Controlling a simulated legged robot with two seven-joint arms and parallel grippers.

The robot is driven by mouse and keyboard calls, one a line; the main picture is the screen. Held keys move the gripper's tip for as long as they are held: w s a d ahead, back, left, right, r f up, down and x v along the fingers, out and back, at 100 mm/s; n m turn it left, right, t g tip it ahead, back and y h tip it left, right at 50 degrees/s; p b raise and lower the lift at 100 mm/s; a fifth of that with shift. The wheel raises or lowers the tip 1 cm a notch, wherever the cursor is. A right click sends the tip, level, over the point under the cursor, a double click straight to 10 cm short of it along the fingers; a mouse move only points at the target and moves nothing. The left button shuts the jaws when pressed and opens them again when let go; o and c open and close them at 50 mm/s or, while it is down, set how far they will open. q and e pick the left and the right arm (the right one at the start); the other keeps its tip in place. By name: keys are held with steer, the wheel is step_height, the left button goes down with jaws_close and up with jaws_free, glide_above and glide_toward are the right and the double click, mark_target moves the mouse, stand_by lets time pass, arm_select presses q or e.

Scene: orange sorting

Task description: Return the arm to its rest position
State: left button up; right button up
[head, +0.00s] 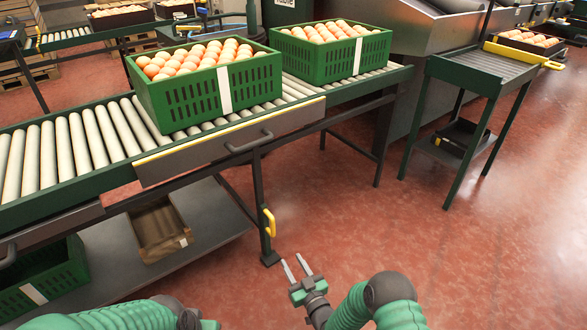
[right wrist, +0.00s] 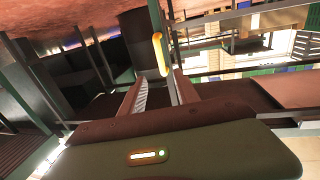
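My right gripper (head: 295,268) is in the lower middle of the head view, over the red floor. Its two fingers are apart with nothing between them. In the right wrist view the same gripper (right wrist: 158,92) shows its two fingers spread and empty, pointing toward a yellow handle. My right arm (head: 375,303) comes in from the bottom of the head view. My left arm (head: 130,317) shows at the bottom left edge, but its gripper fingers are not visible.
A roller conveyor (head: 75,148) holds two green crates, a nearer one (head: 205,97) and a farther one (head: 340,62), both full of oranges. A yellow handle (head: 269,222) is on the conveyor leg near my right gripper. The floor (head: 400,235) to the right is clear.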

steer(key=s+d+r+g+h+p, duration=0.2)
steer(key=d+r+p, duration=0.15)
steer(key=r, duration=0.25)
steer(key=s+d+r+m+g+h+p, duration=0.1)
steer(key=d+r+g+p, duration=0.25)
steer(key=r, duration=0.35)
steer(key=s+d+r+g+h+p, duration=0.1)
steer(key=s+d+r+h+p, duration=0.1)
steer(key=d+r+p, duration=0.3)
steer(key=s+d+r+m+g+h+p, duration=0.1)
steer(key=s+d+r+g+p, duration=0.2)
steer(key=s, duration=0.5)
steer(key=s+d+r+m+g+h, duration=0.1)
steer(key=s+d+r+m, duration=0.1)
steer(key=s+r, duration=0.45)
steer(key=s+d+r+m+g+h+p, duration=0.1)
steer(key=s+d+r+g+p, duration=0.2)
steer(key=s, duration=0.5)
steer(key=w+p+v, duration=0.3)
steer(key=p+v, duration=1.5)
steer(key=w+r+p+v, duration=0.1)
steer(key=w+p+v, duration=0.3)
steer(key=p+v, duration=1.4)
steer(key=shift+d+v, duration=0.25)
steer(key=shift+v, duration=0.7)
